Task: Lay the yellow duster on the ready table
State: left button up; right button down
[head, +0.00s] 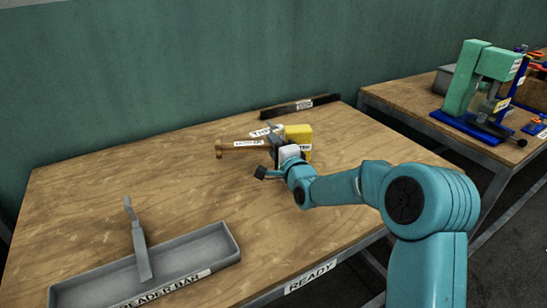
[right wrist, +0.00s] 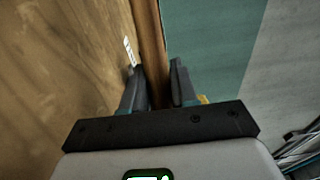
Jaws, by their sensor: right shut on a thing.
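The yellow duster (head: 299,132) is a blocky yellow thing toward the back of the near wooden table, with a white tag on its front. My right gripper (head: 268,155) is in front and to the left of it and hides part of it. In the right wrist view, a brown wooden handle (right wrist: 150,40) runs between the fingers of my right gripper (right wrist: 160,80), which is shut on it. A sliver of yellow (right wrist: 203,99) shows outside the fingers. The brown tool (head: 228,148) reaches left from the gripper. The ready table (head: 110,185) carries a READY label.
A grey tray (head: 232,240) with a grey bar (head: 140,245) stands at the front left. A black bar (head: 300,106) lies at the back edge. A second table (head: 410,97) at the right carries a green press (head: 463,80). The table's left half is largely clear.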

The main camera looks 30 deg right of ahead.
jog(key=shift+f, duration=1.75)
jog(key=shift+f+b, duration=0.2)
jog(key=shift+b, duration=0.1)
jog(key=c, duration=0.9)
grip_release()
jog(key=shift+w, duration=0.1)
jog(key=shift+r, duration=0.1)
jog(key=shift+r+p, duration=0.2)
jog(key=shift+p, duration=0.2)
jog(key=s, duration=0.4)
jog(key=s+a+b, duration=0.1)
jog(key=s, duration=0.7)
jog(key=shift+a+f, duration=0.15)
jog(key=shift+a, duration=0.25)
